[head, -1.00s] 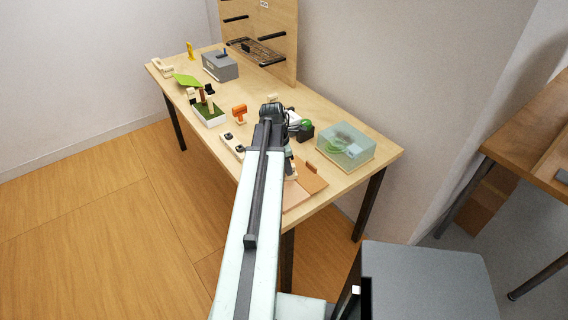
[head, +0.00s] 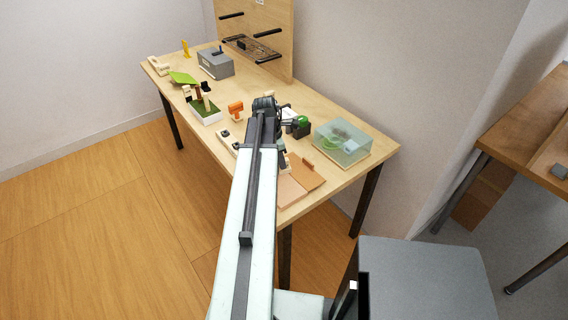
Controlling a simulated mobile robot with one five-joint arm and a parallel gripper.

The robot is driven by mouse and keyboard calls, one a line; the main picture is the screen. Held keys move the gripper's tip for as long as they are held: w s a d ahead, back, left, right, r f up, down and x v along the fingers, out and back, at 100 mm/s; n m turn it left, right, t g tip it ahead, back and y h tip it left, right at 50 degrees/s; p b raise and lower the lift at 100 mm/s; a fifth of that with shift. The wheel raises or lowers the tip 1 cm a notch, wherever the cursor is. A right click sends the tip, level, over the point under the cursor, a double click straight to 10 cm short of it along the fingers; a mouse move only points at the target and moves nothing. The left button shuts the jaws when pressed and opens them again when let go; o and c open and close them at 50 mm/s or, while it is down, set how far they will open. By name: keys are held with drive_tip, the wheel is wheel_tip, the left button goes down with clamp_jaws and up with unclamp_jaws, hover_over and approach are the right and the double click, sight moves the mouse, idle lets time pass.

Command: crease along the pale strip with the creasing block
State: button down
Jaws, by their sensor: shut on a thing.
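My gripper (head: 265,106) is seen from behind at the far end of my arm, above the front part of the table. It is shut on the creasing block, which is mostly hidden behind the arm and wrist. A salmon and brown card (head: 292,190) lies at the near right end of the table, just right of my arm. A small reddish-brown piece (head: 308,163) stands at its far edge. I cannot make out the pale strip; part of the card is hidden by my arm. Whether the block touches the card cannot be told.
A clear box (head: 342,142) stands right of the card. A dark item with a green top (head: 301,124) is close right of my gripper. An orange piece (head: 236,110), a planter (head: 206,110) and a grey box (head: 215,64) stand farther left.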

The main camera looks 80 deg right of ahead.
drive_tip(key=shift+w+d, duration=1.5)
drive_tip(key=s+p+v, duration=0.1)
drive_tip(key=p+v, duration=0.5)
drive_tip(key=shift+d, duration=0.2)
drive_tip(key=shift+s+r, duration=0.1)
drive_tip(key=shift+r, duration=0.05)
drive_tip(key=p+v, duration=0.1)
drive_tip(key=p, duration=0.1)
drive_tip(key=p+v, duration=0.1)
drive_tip(key=shift+s+d+r, duration=0.1)
drive_tip(key=shift+s+r, duration=0.1)
drive_tip(key=shift+r, duration=0.25)
